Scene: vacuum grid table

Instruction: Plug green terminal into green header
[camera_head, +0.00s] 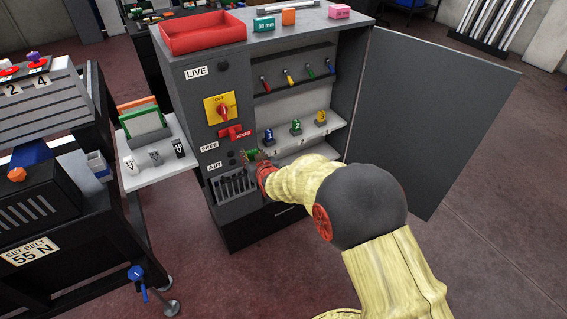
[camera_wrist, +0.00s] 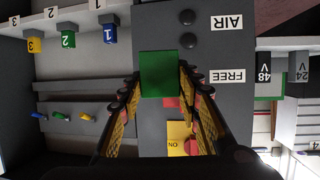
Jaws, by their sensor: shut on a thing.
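A green block (camera_wrist: 158,75), which appears to be the green terminal, is held between the two fingers of my gripper (camera_wrist: 160,92). In the head view, my gripper (camera_head: 254,158) is in front of the cabinet's lower panel, just left of the shelf opening; a bit of green (camera_head: 251,153) shows at its tips. A green piece (camera_head: 296,127) marked 2 stands on the cabinet shelf, between a blue one and a yellow one. It also shows in the wrist view (camera_wrist: 68,40). I cannot tell whether this piece is the green header.
The cabinet (camera_head: 205,95) has a yellow-and-red switch (camera_head: 222,109) and FREE and AIR labels. Its grey door (camera_head: 435,125) stands open at right. Colored handles (camera_head: 289,78) line its back wall. A red tray (camera_head: 205,33) sits on top; a white side shelf (camera_head: 150,175) is at left.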

